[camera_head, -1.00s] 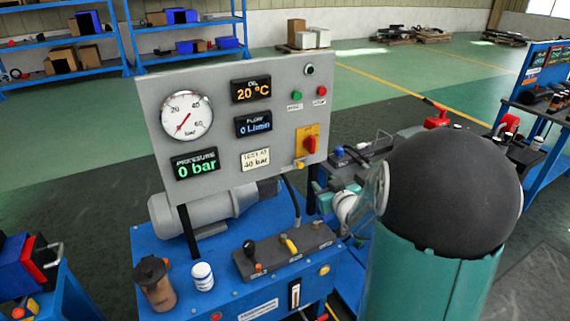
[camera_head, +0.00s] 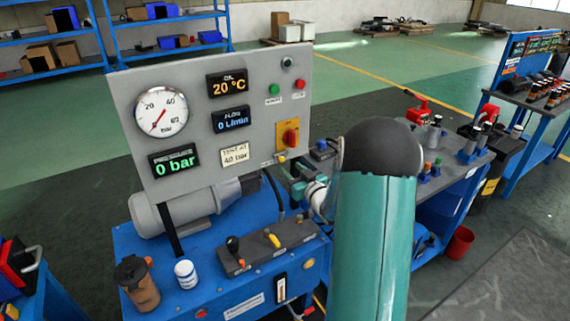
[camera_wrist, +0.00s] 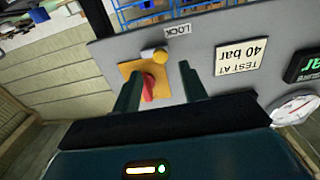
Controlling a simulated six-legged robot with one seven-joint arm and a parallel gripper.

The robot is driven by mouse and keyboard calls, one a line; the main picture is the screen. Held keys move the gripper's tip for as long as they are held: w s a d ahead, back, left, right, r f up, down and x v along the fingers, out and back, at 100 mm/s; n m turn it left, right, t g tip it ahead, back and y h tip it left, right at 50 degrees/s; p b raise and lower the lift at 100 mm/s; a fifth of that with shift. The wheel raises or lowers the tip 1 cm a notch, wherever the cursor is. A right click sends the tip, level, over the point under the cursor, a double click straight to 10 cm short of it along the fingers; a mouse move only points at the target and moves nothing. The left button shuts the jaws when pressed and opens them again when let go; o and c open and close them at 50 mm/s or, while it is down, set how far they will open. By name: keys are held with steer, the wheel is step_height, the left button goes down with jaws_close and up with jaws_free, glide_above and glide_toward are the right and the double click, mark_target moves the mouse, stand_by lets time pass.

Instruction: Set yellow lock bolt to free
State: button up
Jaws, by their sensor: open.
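The yellow lock bolt (camera_head: 281,158) is a small round knob at the lower right edge of the grey gauge panel (camera_head: 205,90). It sits just below an orange plate with a red rotary handle (camera_head: 290,137). The wrist view is upside down; there the yellow bolt (camera_wrist: 160,57) is beside the LOCK label (camera_wrist: 178,30), with the red handle (camera_wrist: 148,88) nearer the picture's bottom. My gripper (camera_wrist: 160,68) is open, its two fingers on either side of the bolt and handle in the picture. The remaining gap to the bolt is unclear. My arm hides part of the head view.
The panel stands on a blue bench (camera_head: 200,298) with a lever block (camera_head: 270,250), a brown jug (camera_head: 137,284) and a white jar (camera_head: 186,274). A side bench with small parts is to the right, with a red bucket (camera_head: 460,242) on the floor beside it.

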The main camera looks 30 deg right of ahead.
mark_target(282, 160)
steer(key=w, duration=0.5)
steer(key=shift+w+d, duration=0.1)
steer(key=shift+c, duration=0.4)
